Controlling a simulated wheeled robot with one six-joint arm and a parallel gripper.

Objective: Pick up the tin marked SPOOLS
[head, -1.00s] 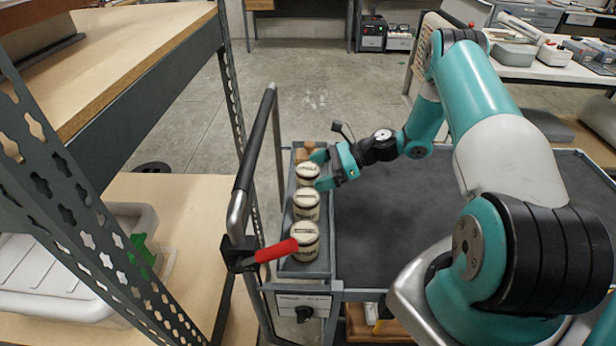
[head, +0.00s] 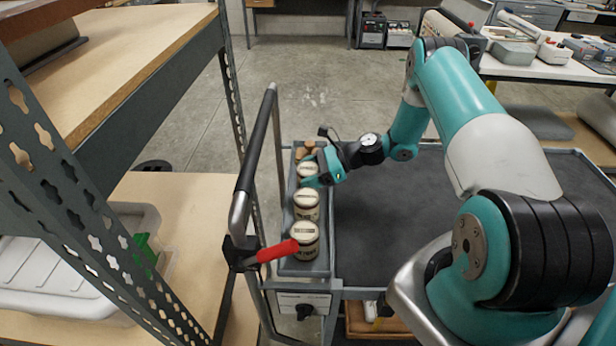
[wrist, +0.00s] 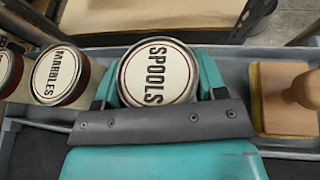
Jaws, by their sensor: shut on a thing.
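The tin marked SPOOLS (wrist: 157,73) has a cream lid with black letters and sits between my gripper's (wrist: 158,92) two teal fingers in the wrist view. My gripper is shut on it. In the head view the tin (head: 307,170) is the farthest of three tins in the grey side tray, and my gripper (head: 318,170) reaches it from the right. The fingers partly hide its body, so I cannot tell whether it is clear of the tray floor. The tin marked MARBLES (wrist: 60,74) stands to its left in the wrist view, apart from the fingers.
A wooden stamp-like block with a knob (wrist: 288,98) stands right of the SPOOLS tin in the wrist view. The nearest tin (head: 305,241) stands by a red lever (head: 277,251). A black-gripped cart handle (head: 257,150) runs left of the tray (head: 306,268). The dark cart top (head: 385,220) is clear.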

